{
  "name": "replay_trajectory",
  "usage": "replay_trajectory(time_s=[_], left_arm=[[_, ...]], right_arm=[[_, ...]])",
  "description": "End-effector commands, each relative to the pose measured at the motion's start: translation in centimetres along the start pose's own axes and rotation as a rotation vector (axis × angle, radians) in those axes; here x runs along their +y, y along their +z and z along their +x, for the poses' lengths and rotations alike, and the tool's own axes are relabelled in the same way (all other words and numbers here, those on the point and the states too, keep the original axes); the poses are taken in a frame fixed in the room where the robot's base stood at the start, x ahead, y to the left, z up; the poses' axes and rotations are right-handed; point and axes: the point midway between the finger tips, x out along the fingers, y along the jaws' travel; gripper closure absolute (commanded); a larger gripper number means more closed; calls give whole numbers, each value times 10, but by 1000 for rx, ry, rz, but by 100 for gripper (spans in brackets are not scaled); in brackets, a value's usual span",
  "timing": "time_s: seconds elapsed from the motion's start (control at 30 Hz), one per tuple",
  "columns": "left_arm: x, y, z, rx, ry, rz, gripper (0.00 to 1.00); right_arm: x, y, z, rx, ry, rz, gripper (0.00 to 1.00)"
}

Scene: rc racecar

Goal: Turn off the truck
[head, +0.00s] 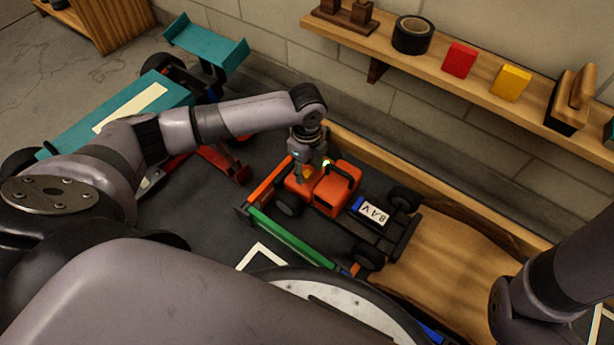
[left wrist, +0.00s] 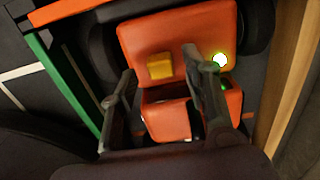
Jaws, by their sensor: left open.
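The orange truck (head: 333,192) has a black bed and a "BAV" plate, and stands on the dark mat near the wall. My left gripper (head: 308,176) is over the front of the truck, pointing down, and hides part of it. In the left wrist view, the open fingers of my left gripper (left wrist: 159,62) straddle part of the truck's orange body (left wrist: 185,28). A yellow block (left wrist: 160,66) and a glowing white-green light (left wrist: 220,61) sit on top of the body. The light also shows in the head view (head: 327,162). I cannot tell whether the fingers touch the truck. My right gripper is out of view.
A green rail (head: 290,238) and an orange rail (head: 268,181) edge the truck's spot. A wooden ramp (head: 455,262) lies behind its bed. A teal racecar (head: 150,105) stands at the left. A wall shelf (head: 440,70) holds tape and coloured blocks.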

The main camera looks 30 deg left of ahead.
Motion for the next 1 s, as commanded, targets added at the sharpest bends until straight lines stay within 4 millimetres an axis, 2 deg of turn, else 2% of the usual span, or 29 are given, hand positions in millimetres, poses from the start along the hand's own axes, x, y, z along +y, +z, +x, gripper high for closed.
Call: replay_trajectory(time_s=[0.03,0.13,0.47,1.0], left_arm=[[0,0,9,0,0,0,57],[0,0,13,0,0,0,57],[0,0,14,0,0,0,57],[0,0,14,0,0,0,93]], right_arm=[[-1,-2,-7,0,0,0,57],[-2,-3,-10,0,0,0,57],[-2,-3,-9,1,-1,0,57],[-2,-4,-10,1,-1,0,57]])
